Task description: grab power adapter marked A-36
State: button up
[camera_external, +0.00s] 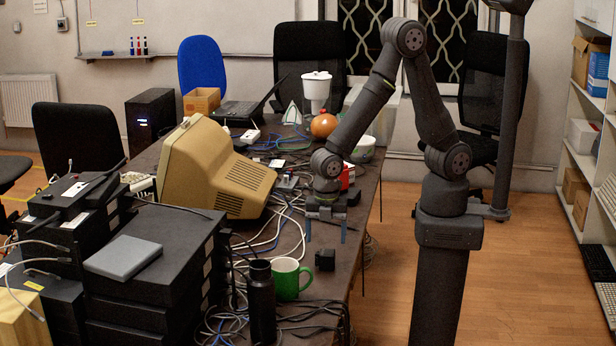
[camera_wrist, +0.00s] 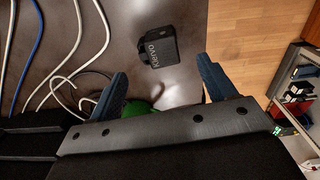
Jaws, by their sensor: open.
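A small black power adapter (camera_external: 325,259) stands on the dark table near its right edge, right of the green mug. It also shows in the wrist view (camera_wrist: 160,46), with light lettering on one face; I cannot make out an A-36 mark. My gripper (camera_external: 326,236) points down above the table, just above and behind the adapter in the external view. Its two blue fingers are spread apart with nothing between them. In the wrist view the adapter lies beyond the fingertips (camera_wrist: 162,78), apart from both.
A green mug (camera_external: 289,279) and a black bottle (camera_external: 261,301) stand left of the adapter. White and blue cables (camera_wrist: 78,50) run across the table to the left. A beige monitor (camera_external: 205,168) and stacked black boxes (camera_external: 150,270) stand farther left. The table's right edge is close to the adapter.

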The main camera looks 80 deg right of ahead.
aim_at(325, 252)
jog(key=shift+w+f, duration=0.1)
jog(key=shift+f, duration=3.15)
jog(key=c, duration=1.2)
jog(key=shift+o, duration=0.2)
jog(key=shift+r, duration=0.1)
